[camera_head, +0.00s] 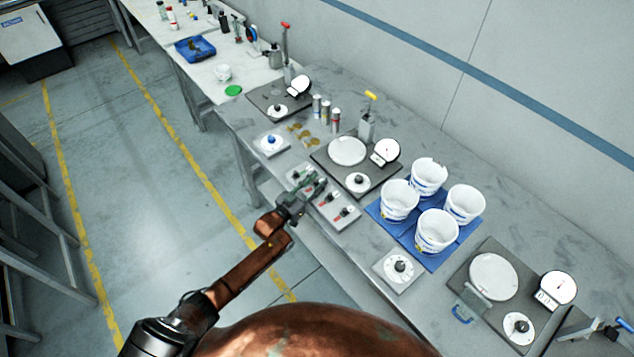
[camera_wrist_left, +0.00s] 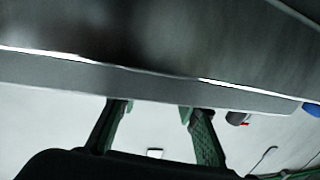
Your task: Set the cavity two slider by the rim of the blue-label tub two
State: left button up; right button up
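A pale slider panel (camera_head: 352,222) lies near the table's front edge, with dark and red-marked sliders (camera_head: 334,195). I cannot tell which one is cavity two. My left gripper (camera_head: 314,186) is over the left part of this panel area and partly hides it. Its fingers (camera_wrist_left: 160,130) stand apart in the left wrist view, with a pale surface between them and nothing held. Several white tubs with blue labels stand on a blue mat to the right, including a front one (camera_head: 437,232); I cannot read which is tub two.
A dark scale station (camera_head: 392,178) with a round plate and dial stands behind the panel. A white knob box (camera_head: 383,267) is by the front edge, and another station (camera_head: 538,338) is at right. Bare table lies behind the tubs.

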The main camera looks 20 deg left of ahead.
pick_arm(q)
jog(key=shift+s+a+f, duration=0.1)
jog(key=shift+s+a, duration=0.15)
jog(key=shift+s, duration=0.3)
jog(key=v, duration=1.1)
